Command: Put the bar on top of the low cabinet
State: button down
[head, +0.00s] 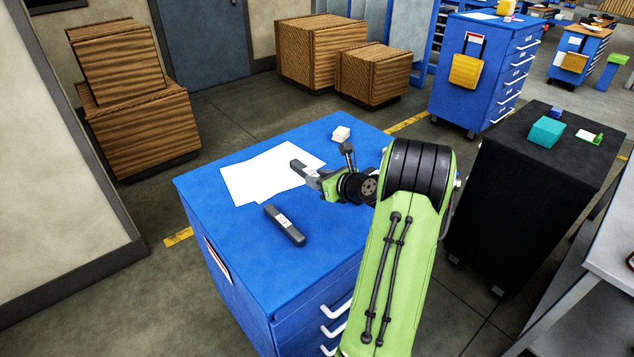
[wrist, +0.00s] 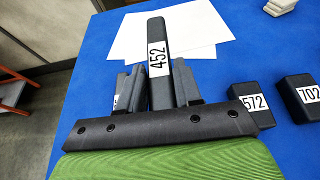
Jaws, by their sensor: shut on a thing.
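A dark grey bar marked 452 (wrist: 156,30) sits between the two fingers of my gripper (wrist: 161,88) in the wrist view, its far end over white paper. In the head view my gripper (head: 326,178) is over the blue drawer cabinet (head: 225,210), with the dark held bar (head: 299,168) sticking out to the left. Whether the bar touches the top is unclear. A black cabinet (head: 535,175) stands to the right. I cannot tell which one is called the low cabinet.
Another dark labelled bar (head: 285,225) lies on the blue top. White sheets (head: 250,180) and a small pale block (head: 341,133) are there too. Dark blocks marked 572 (wrist: 252,103) and 702 (wrist: 298,97) lie right of my gripper. The black top carries a teal block (head: 546,132).

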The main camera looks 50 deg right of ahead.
aim_at(319, 217)
notch_tip(319, 217, down, 11)
jog(key=b, duration=0.4)
jog(key=shift+f, duration=0.1)
jog(key=c, duration=0.8)
grip_release()
